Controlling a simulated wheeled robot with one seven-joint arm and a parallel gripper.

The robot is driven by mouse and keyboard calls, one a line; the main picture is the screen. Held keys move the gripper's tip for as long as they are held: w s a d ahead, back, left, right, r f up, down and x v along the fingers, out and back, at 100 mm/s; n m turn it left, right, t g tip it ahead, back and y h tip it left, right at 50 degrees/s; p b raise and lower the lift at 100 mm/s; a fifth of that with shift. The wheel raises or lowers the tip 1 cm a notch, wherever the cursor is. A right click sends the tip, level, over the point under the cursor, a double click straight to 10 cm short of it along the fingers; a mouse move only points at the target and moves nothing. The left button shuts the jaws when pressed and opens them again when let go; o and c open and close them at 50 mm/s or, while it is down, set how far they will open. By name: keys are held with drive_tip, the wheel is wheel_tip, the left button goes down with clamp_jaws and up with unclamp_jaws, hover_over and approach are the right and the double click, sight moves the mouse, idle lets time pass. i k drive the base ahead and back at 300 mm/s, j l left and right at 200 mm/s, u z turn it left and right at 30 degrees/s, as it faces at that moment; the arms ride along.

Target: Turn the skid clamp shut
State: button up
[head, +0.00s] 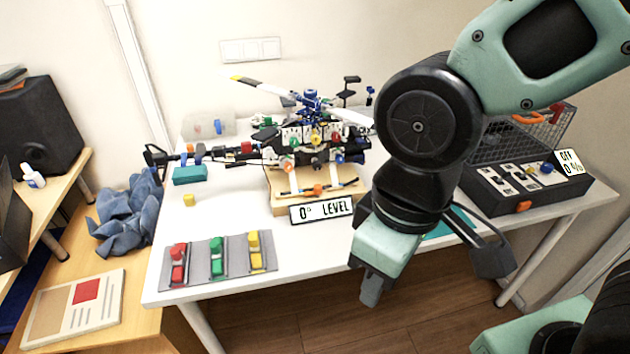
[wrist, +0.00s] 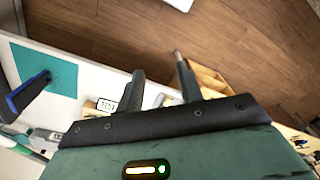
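A model helicopter (head: 308,128) stands on a wooden base (head: 345,195) on the white table. A small orange part (head: 318,189), which looks like the skid clamp, sits at the front of the base between the dark skid bars. Whether it is turned open or shut is too small to tell. A display (head: 321,209) in front reads "0° LEVEL". My gripper (head: 371,290) hangs to the right of the base, near the table's front edge, pointing down. In the wrist view my gripper (wrist: 159,72) has its two fingers apart with nothing between them.
Red, green and yellow switches (head: 217,258) stand at the front left of the table. A black control box (head: 525,185) with a mesh cage is at the right. A teal mat (wrist: 55,70) lies near a blue-and-black tool handle (wrist: 24,98). Wooden floor shows beyond the table edge.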

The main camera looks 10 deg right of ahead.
sight(318, 188)
drive_tip(key=i+j+z, duration=0.1)
drive_tip(key=z, duration=0.25)
drive_tip(key=i+j+z, duration=0.15)
drive_tip(key=z, duration=0.2)
drive_tip(key=i+j+z, duration=0.2)
drive_tip(key=z, duration=0.15)
drive_tip(key=i, duration=0.05)
